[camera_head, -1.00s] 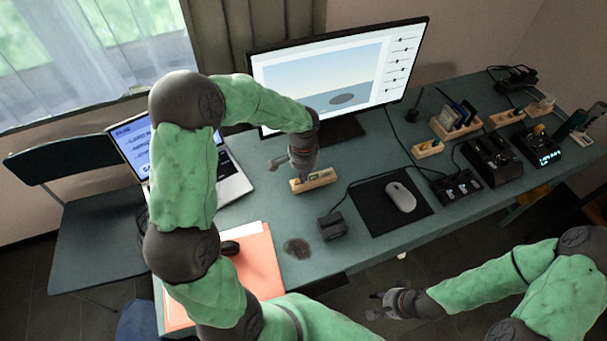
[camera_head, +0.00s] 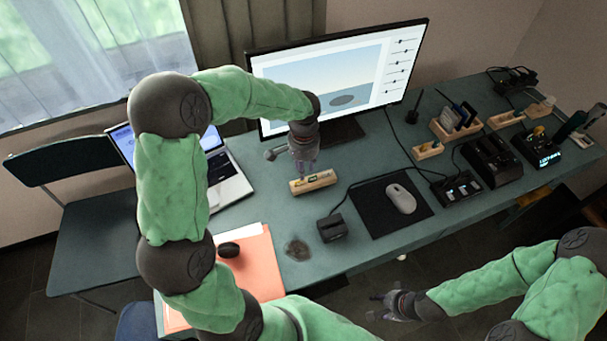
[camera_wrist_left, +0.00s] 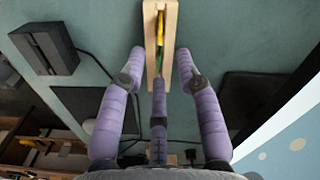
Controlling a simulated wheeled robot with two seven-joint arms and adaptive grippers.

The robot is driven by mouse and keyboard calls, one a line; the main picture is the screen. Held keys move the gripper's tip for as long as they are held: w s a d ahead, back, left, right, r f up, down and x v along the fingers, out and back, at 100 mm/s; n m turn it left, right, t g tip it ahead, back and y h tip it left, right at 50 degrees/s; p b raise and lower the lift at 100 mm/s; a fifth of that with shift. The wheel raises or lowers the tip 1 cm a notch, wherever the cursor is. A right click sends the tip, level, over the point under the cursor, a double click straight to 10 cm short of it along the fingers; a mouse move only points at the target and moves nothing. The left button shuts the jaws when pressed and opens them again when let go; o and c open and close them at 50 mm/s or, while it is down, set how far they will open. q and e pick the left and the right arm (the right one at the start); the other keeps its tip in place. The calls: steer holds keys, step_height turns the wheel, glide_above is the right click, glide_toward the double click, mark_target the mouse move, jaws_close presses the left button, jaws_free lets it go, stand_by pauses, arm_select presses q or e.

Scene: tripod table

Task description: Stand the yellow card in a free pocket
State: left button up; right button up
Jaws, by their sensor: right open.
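A small light wooden holder (camera_head: 322,180) stands on the desk below the monitor. In the left wrist view its slot holds a yellow card (camera_wrist_left: 160,26), seen edge-on, with a green piece (camera_wrist_left: 158,60) nearer to me. My left gripper (camera_head: 303,170) is just above the holder, pointing down. In the left wrist view its fingers (camera_wrist_left: 160,72) are spread to either side of the holder, apart from the yellow card, and grip nothing. My right gripper (camera_head: 378,305) is open and empty in front of the desk, low at the picture's bottom.
A dark box (camera_head: 332,228) and a mouse (camera_head: 401,198) on a black mat are right of the holder. A laptop (camera_head: 228,180) and orange folder (camera_head: 255,265) are left. The monitor (camera_head: 340,75) stands behind. More wooden holders, one with upright cards (camera_head: 458,117), are at right.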

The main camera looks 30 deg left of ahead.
arm_select(q)
step_height(320, 180, up, 7)
steer(key=shift+f, duration=0.15)
stand_by(0.6)
